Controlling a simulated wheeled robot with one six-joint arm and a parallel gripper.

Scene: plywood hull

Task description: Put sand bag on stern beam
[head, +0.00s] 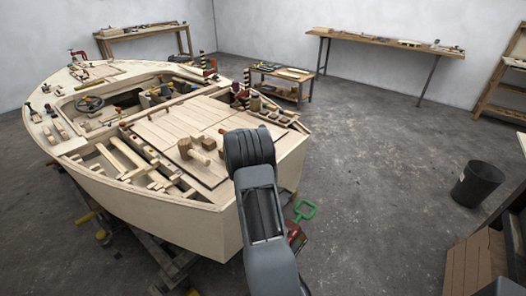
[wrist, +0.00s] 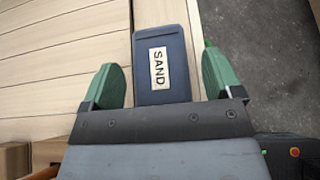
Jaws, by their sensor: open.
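The sand bag (wrist: 165,30) is a dark blue rectangular block with a pale label reading "SAND", seen in the wrist view. It lies on or just above pale planks, close to a pale wooden edge strip (wrist: 196,25) with grey floor beyond. My gripper (wrist: 161,68) is open, with one green finger to the left of the bag and one to the right. Gaps show between both fingers and the bag. In the head view my arm hides the bag and my gripper. The hull's stern end (head: 291,150) shows at right; I cannot tell which piece is the stern beam.
On the planked deck (head: 180,125) a wooden mallet (head: 190,150) and small blocks lie left of my arm. Several brown containers stand along the deck's far right edge. A black bin (head: 477,184) stands on open floor at right.

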